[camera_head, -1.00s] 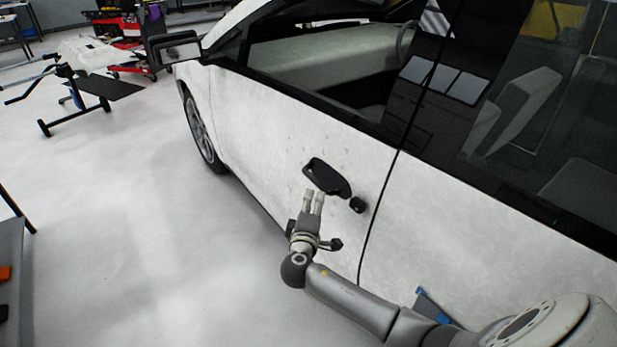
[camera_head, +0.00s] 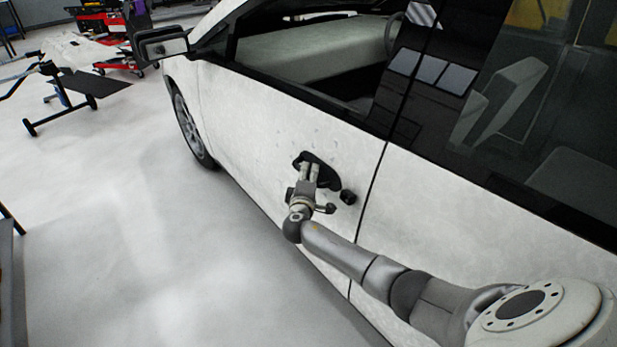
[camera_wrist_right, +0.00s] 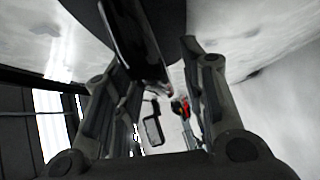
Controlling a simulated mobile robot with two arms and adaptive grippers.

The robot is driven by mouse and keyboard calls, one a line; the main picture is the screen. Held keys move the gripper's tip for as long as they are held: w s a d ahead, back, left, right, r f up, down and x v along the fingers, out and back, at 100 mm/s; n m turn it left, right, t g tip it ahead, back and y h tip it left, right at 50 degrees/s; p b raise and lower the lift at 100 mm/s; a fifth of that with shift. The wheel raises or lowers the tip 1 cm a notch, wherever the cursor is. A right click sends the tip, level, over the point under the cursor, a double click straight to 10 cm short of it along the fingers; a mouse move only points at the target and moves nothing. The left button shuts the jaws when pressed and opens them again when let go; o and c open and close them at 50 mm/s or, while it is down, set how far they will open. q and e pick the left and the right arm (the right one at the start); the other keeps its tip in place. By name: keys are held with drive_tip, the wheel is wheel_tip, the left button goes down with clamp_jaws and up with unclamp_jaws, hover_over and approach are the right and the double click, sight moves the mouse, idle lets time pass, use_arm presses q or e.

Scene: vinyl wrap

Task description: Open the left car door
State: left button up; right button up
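The white left car door (camera_head: 255,115) is closed, flush with the panel behind its seam. Its black handle (camera_head: 327,179) is partly hidden by my right gripper (camera_head: 309,170), which reaches the handle from below. In the right wrist view, the dark glossy handle bar (camera_wrist_right: 137,42) runs between the two spread fingers of my right gripper (camera_wrist_right: 153,62). The fingers are apart, with visible gaps beside the bar; I cannot tell whether either touches it. My left gripper is out of view.
A small black round piece (camera_head: 348,197) sits on the door beside the handle. The side mirror (camera_head: 163,46) sticks out farther forward. The pale floor (camera_head: 110,220) left of the car is clear. A stand (camera_head: 62,95) and red equipment (camera_head: 125,60) are at the back left.

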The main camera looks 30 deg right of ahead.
drive_tip(key=shift+c, duration=0.5)
clamp_jaws()
drive_tip(key=shift+a+f+h+b, duration=0.15)
drive_tip(key=shift+h+b, duration=0.15)
drive_tip(key=shift+b, duration=0.2)
drive_tip(key=m+g+h+b, duration=0.1)
drive_tip(key=b, duration=0.1)
drive_tip(key=w+a+m+g+h+b, duration=0.1)
drive_tip(key=g+b, duration=0.1)
drive_tip(key=a+m+g+h+b, duration=0.1)
drive_tip(key=m+b, duration=0.1)
drive_tip(key=shift+w+a+r+b, duration=0.25)
drive_tip(key=shift+b, duration=0.15)
